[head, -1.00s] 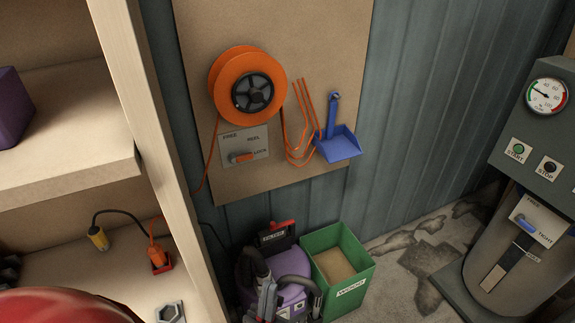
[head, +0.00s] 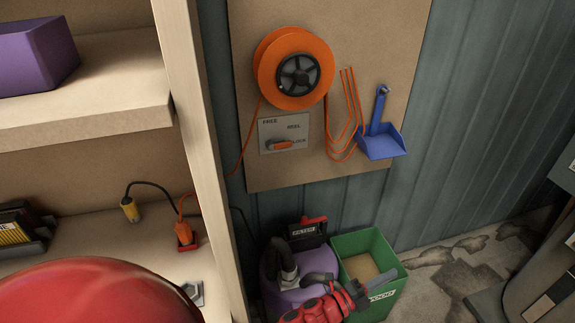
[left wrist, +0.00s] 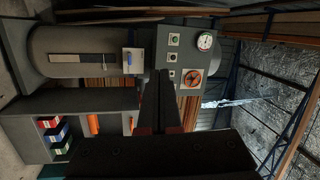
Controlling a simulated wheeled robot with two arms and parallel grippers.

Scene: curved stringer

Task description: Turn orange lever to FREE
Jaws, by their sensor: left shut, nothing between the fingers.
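The orange lever (head: 281,145) sits on a pale label plate (head: 270,128) marked FREE, REEL and LOCK, below an orange cable reel (head: 293,68) on the wall board. Its handle lies sideways, pointing right to the LOCK word. My left gripper (head: 362,288) is red and grey, low in the head view, in front of the green bin and well below and right of the lever. In the left wrist view the dark fingers (left wrist: 160,80) are together and empty, facing a grey machine. The lever does not show there. My right gripper is not in view.
A blue dustpan (head: 382,140) and orange cord loops (head: 345,115) hang right of the plate. A wooden shelf post (head: 198,120) stands left. A purple vacuum (head: 285,285) and green bin (head: 375,245) stand below. The space before the plate is clear.

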